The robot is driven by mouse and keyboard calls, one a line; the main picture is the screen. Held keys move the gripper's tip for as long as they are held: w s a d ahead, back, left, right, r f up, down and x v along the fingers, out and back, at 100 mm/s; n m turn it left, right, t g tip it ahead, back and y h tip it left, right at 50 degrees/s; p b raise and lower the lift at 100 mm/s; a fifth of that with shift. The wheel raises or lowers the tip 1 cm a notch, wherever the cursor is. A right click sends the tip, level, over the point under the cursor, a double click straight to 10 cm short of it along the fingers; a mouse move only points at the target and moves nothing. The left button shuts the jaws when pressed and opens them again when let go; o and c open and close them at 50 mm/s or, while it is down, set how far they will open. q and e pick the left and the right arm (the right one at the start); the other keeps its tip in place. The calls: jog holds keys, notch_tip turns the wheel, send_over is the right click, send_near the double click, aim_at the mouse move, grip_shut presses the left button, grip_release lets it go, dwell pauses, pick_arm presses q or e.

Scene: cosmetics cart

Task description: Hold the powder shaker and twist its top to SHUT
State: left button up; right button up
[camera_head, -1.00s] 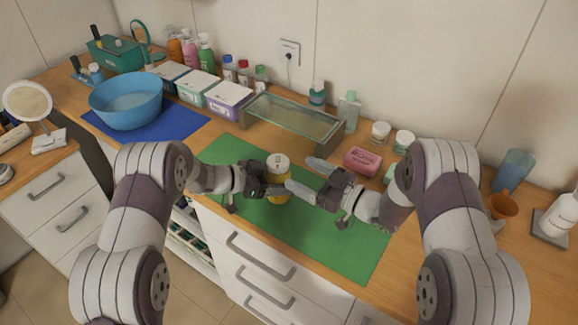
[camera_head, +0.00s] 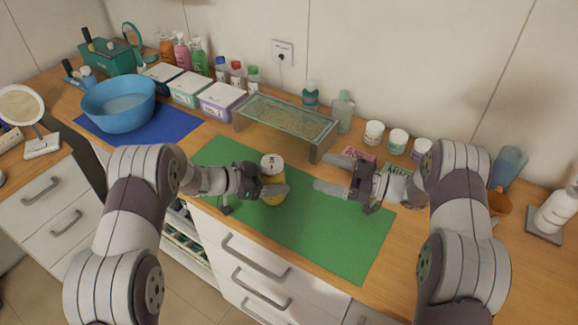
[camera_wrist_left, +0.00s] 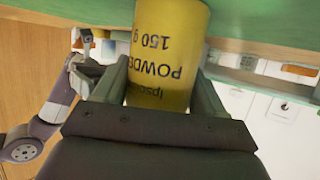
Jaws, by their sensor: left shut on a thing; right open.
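The powder shaker (camera_head: 272,182) is a yellow cylinder with a pale top (camera_head: 271,163). It stands upright at the green mat. My left gripper (camera_head: 274,190) is shut on its body from the left. In the left wrist view the yellow body (camera_wrist_left: 165,55), with the printed words "POWDER 150 g" upside down, sits between the two fingers (camera_wrist_left: 160,85). My right gripper (camera_head: 335,174) is open and empty, to the right of the shaker and apart from it. Small marks show on the top, too small to read.
The green mat (camera_head: 335,235) is mostly clear. A glass shelf (camera_head: 290,115) stands behind it. A pink soap packet (camera_head: 358,154) is partly hidden behind my right gripper. Jars (camera_head: 374,133) stand at the back right. A blue bowl (camera_head: 120,104) is at the left.

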aim_at(281, 163)
jog(key=w+a, duration=0.1)
jog(key=a, duration=0.3)
jog(key=a+r+g, duration=0.1)
jog(key=a, duration=0.2)
jog(key=w+a+n+g, duration=0.1)
jog(key=a, duration=0.3)
jog(key=shift+w+a+r+y, duration=0.15)
jog(key=shift+w+a+y, duration=0.15)
jog(key=shift+a, duration=0.05)
